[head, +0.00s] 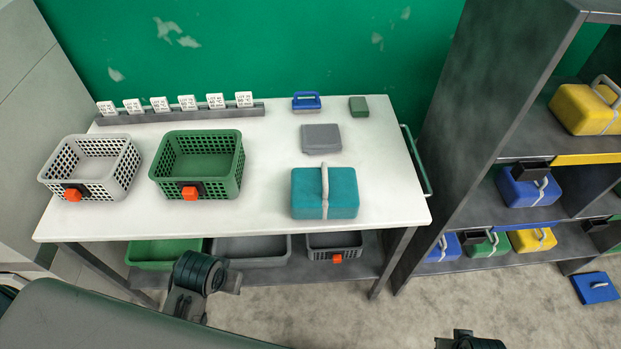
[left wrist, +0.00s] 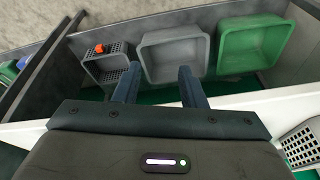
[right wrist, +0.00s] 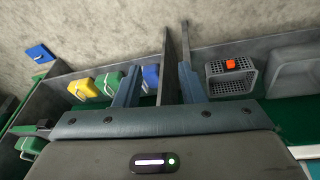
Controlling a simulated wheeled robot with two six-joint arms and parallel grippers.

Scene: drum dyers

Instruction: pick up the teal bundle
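The teal bundle (head: 308,195) sits on the white table (head: 270,215) near its front right, in the head view. It is a box-like pack with a pale strap and an upright handle on top. My right gripper (right wrist: 160,70) is open and empty in the right wrist view, with the shelf rack and floor beyond. Neither gripper touches the bundle.
A grey flat block (head: 321,139), a blue handled item (head: 306,102) and a small green block (head: 358,106) lie behind the bundle. A white basket (head: 118,188) and a green basket (head: 219,187) stand left. A rack (head: 480,140) with coloured bundles stands right.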

